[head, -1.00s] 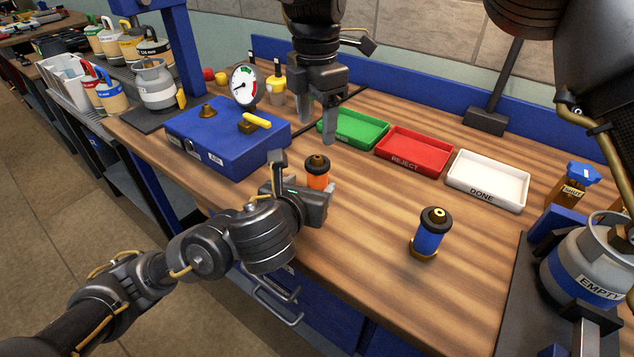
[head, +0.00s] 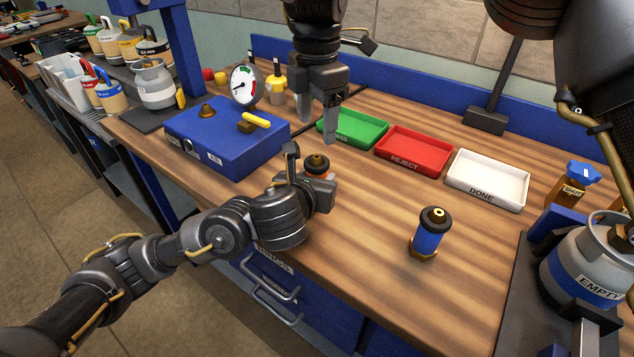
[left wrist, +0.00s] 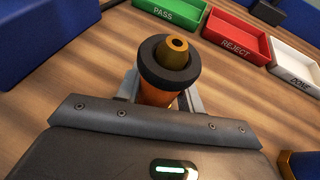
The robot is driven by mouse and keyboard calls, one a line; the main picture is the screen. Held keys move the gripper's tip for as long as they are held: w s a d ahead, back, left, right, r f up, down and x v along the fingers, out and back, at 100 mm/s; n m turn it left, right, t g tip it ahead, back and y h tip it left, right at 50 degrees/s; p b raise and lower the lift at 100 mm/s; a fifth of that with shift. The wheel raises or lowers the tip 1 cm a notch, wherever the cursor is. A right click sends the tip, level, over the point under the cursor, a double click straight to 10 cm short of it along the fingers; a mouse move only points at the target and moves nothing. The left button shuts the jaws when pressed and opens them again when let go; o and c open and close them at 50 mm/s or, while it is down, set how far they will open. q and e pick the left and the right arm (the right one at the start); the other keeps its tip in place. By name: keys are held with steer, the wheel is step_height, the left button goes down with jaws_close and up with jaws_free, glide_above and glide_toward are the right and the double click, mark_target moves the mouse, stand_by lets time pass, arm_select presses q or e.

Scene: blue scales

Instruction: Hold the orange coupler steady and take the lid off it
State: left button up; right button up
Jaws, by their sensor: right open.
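The orange coupler (head: 317,163) stands upright on the wooden bench, with its black ring and brass-coloured top showing. In the left wrist view the coupler (left wrist: 157,94) sits between the two fingers of my left gripper, one on each side. In the head view my left gripper (head: 318,186) is low at the coupler and hides most of its orange body. Whether the fingers press on it is hidden by the black ring and the gripper body. My right gripper (head: 317,128) points down, open and empty, above the bench behind the coupler.
A blue coupler (head: 428,238) stands to the right. Green (head: 352,142), red (head: 413,167) and white (head: 487,202) trays line the back. A blue box with a gauge (head: 228,158) is at the left. A grey EMPTY cylinder (head: 590,255) is at the right. The front middle is clear.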

arm_select(q)
steer(key=c, duration=0.5)
steer(key=o, duration=1.3)
steer(key=p+v, duration=0.2)
steer(key=v, duration=0.8)
steer(key=shift+s+a+r, duration=0.1)
steer(key=shift+s+r, duration=0.05)
steer(key=shift+s, duration=0.2)
arm_select(e)
step_height(320, 180, up, 2)
steer(key=shift+r, duration=0.2)
